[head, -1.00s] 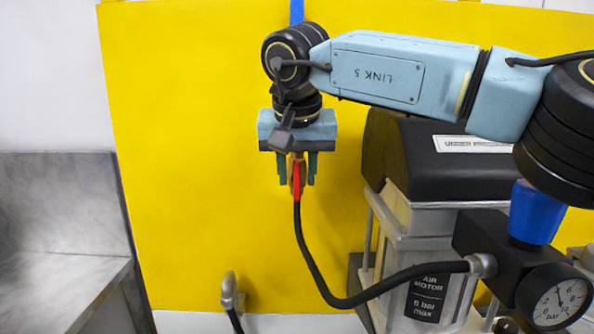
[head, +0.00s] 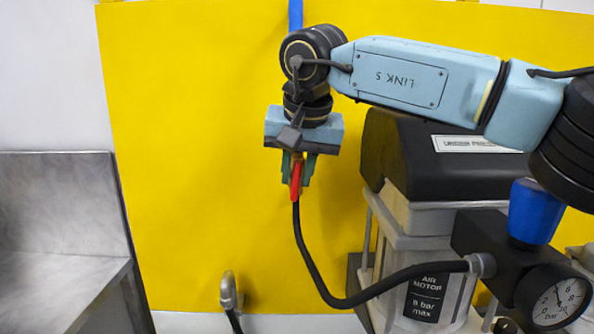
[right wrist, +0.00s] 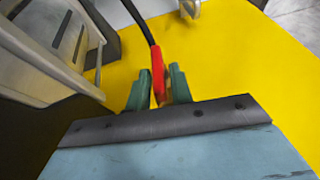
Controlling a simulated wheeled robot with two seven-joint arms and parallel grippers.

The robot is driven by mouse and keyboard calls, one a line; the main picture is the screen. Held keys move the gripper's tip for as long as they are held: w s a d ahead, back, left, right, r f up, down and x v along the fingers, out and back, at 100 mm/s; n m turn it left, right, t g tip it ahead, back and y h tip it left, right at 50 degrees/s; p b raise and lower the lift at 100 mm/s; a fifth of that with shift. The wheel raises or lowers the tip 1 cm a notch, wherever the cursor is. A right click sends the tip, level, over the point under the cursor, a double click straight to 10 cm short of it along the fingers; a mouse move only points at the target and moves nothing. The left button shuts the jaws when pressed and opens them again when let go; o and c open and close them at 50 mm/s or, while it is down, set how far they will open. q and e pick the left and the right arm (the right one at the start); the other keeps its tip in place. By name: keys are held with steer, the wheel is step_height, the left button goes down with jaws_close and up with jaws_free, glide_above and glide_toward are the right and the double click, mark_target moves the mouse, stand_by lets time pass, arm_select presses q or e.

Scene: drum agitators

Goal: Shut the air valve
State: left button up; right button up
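The air valve shows as a red lever (head: 296,181) at the upper end of a black hose (head: 312,262), in front of a yellow panel. The lever points down along the hose. My right gripper (head: 297,180) reaches down from above, with its green fingers on either side of the valve. The right wrist view shows the red lever (right wrist: 158,74) between the two green fingertips (right wrist: 160,78). I cannot tell whether they touch it. The fingers and palm hide most of the valve body. My left gripper is not in view.
The hose runs to a black regulator with a blue knob (head: 533,212) and a pressure gauge (head: 554,298). Behind it stands the air motor (head: 424,292) with a black cover. A metal hook-shaped fitting (head: 229,292) is at the bottom. A grey metal bench (head: 62,212) is at left.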

steer(key=shift+o, duration=0.9)
steer(key=p+v, duration=0.1)
steer(key=v, duration=1.2)
steer(key=shift+r, duration=0.2)
steer(key=shift+f, duration=0.1)
